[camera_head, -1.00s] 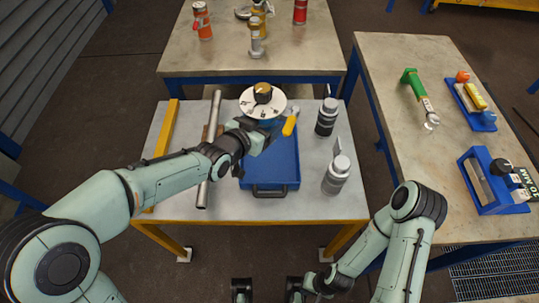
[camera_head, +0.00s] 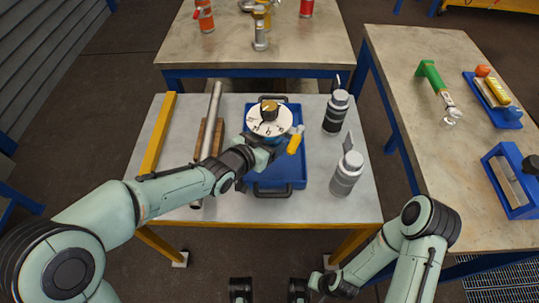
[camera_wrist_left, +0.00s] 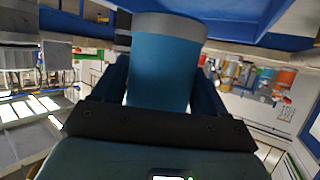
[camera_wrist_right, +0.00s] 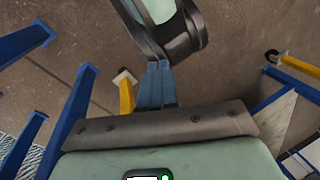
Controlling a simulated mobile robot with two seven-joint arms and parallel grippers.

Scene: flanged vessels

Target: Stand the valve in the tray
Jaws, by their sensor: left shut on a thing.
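The valve has a white dial with a dark and gold knob (camera_head: 269,120), a yellow lever (camera_head: 295,140) and a blue body (camera_wrist_left: 165,70) with a grey band. It is upright, dial up, over the far half of the blue tray (camera_head: 286,176). My left gripper (camera_head: 262,150) is shut around the blue body, a finger on each side in the left wrist view. The grey band is close to the blue tray surface there; I cannot tell whether they touch. My right gripper (camera_wrist_right: 156,85) is shut and empty, away from the valve.
A metal pipe (camera_head: 210,125) and a yellow bar (camera_head: 159,135) lie left of the tray. The near part of the tray is empty. Other tables stand behind and right.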

